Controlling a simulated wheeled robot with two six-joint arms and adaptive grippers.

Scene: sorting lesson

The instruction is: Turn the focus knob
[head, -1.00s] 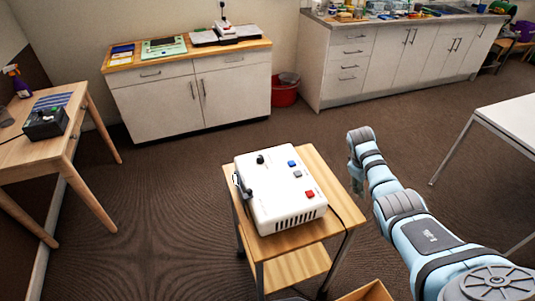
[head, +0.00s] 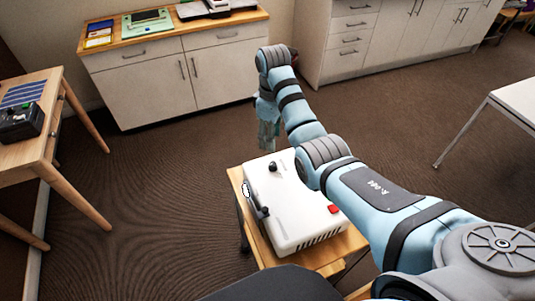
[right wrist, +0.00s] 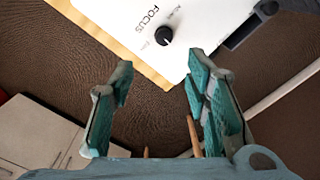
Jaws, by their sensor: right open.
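A white device (head: 300,212) sits on a small wooden cart (head: 237,178). The black round focus knob (head: 273,166) is on its top near the far edge. In the right wrist view the knob (right wrist: 164,37) shows a white pointer mark beside the printed word FOCUS. My right gripper (head: 268,138) is beyond the far side of the device, fingers pointing down. In the right wrist view the gripper (right wrist: 160,68) is open and empty, its fingertips apart from the knob. My left gripper is not in view.
The device also has a black side part (head: 250,200) on its left and a red button (head: 333,209). A wooden table (head: 45,150) stands left, a cabinet (head: 165,80) behind and a white table (head: 518,95) right. The floor between them is clear.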

